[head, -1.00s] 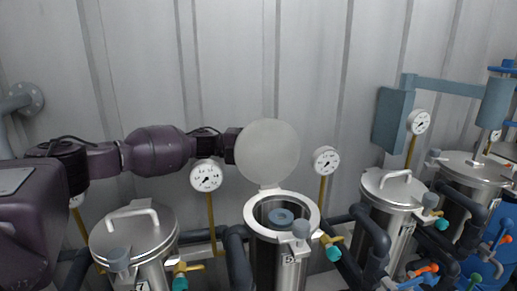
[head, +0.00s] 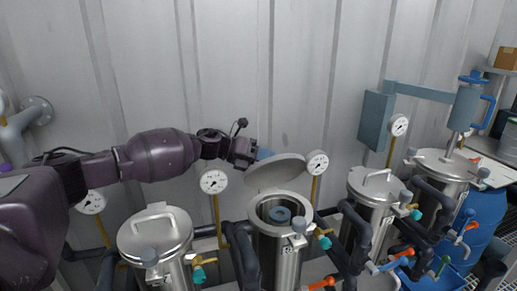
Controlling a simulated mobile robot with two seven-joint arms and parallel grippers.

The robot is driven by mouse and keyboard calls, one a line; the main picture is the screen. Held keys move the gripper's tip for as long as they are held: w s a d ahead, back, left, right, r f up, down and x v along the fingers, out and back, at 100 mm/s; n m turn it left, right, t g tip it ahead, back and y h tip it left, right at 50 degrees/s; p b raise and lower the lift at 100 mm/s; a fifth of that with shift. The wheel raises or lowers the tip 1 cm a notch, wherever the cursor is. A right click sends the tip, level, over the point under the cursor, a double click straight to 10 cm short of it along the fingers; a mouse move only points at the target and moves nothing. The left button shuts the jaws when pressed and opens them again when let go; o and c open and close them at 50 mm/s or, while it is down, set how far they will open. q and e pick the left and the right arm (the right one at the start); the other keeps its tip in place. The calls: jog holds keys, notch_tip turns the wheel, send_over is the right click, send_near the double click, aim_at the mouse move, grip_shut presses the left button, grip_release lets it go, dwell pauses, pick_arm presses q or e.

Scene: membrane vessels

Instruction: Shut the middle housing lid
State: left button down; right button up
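The middle housing (head: 279,245) is a steel cylinder with a white rim and an open mouth, and a blue-grey round part shows inside. Its round grey lid (head: 275,174) is hinged at the back and tilted partway over the opening, apart from the front of the rim. My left gripper (head: 262,154) is behind the lid at its upper edge, with its bluish tip at or against the lid. The lid partly hides the fingertips, so I cannot tell whether they are open or shut. My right gripper is out of view.
Closed housings with handled lids stand to the left (head: 155,236) and right (head: 378,187). Pressure gauges (head: 213,182) on yellow pipes stand behind them, one (head: 317,163) close to the lid's right. Dark pipes and coloured valves fill the gaps. A corrugated wall (head: 300,70) is behind.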

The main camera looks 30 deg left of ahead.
pick_arm(q)
jog(key=s+d+f+m+y+p, duration=0.1)
jog(key=d+m+p, duration=0.1)
jog(key=s+d+f+m+t+y+p, duration=0.1)
jog(key=s+d+f+m+p, duration=0.1)
jog(key=p, duration=0.1)
jog(key=s+d+f+m+t+y+p, duration=0.1)
jog(key=s+d+p, duration=0.1)
jog(key=shift+s+d+f+m+p, duration=0.1)
jog(key=shift+s+f+m+p, duration=0.1)
jog(key=shift+f+m+p, duration=0.15)
jog(key=shift+s+d+f+y, duration=0.2)
jog(key=shift+d+f+y, duration=0.1)
jog(key=shift+f, duration=0.35)
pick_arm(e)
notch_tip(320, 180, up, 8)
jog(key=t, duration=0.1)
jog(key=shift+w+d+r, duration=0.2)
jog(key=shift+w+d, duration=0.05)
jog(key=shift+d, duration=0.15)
pick_arm(q)
jog(key=shift+s+f, duration=0.1)
